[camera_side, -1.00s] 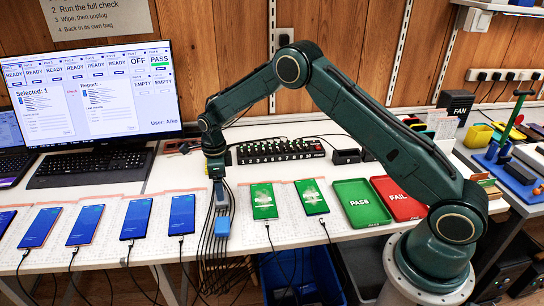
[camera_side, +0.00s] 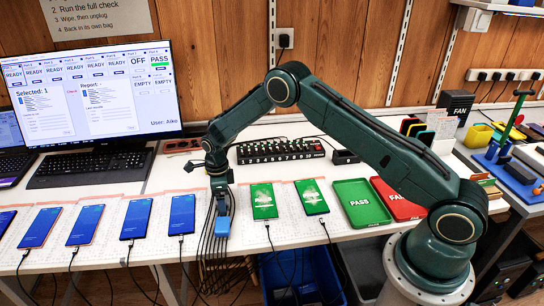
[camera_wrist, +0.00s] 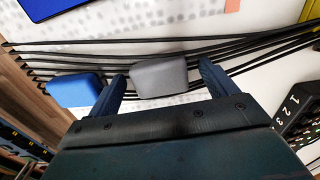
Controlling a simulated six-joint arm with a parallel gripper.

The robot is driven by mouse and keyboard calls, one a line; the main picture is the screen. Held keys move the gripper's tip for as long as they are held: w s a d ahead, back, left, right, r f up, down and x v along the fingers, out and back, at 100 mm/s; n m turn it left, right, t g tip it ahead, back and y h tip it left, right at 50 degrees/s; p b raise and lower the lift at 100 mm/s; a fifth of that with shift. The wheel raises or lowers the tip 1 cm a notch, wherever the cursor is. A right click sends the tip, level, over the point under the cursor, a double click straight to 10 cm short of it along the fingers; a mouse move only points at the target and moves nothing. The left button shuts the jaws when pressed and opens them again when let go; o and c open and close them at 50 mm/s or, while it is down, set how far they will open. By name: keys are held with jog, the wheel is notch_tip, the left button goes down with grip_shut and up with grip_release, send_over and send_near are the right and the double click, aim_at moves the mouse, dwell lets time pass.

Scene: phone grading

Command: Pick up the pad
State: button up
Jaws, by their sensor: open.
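My gripper (camera_wrist: 165,88) is open, with its two blue fingers on either side of a grey pad (camera_wrist: 159,75). The pad is a small rounded block; I cannot tell whether the fingers touch it. A blue pad (camera_wrist: 82,90) lies just left of the left finger in the wrist view. In the side view my gripper (camera_side: 221,205) is low over the front of the bench, just behind the blue pad (camera_side: 222,227). The grey pad is hard to make out there, hidden by my gripper.
Several black cables (camera_side: 213,250) run beside and under the pads and over the bench edge. Phones with blue screens (camera_side: 136,218) lie left; phones with green screens (camera_side: 264,201) lie right. The PASS tray (camera_side: 361,203) and FAIL tray (camera_side: 397,203) are further right. A numbered hub (camera_side: 278,151) stands behind.

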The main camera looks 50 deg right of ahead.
jog(key=shift+f, duration=0.1)
dwell(0.4)
jog(key=c, duration=1.1)
notch_tip(320, 180, up, 20)
jog(key=shift+r, duration=0.1)
dwell(0.4)
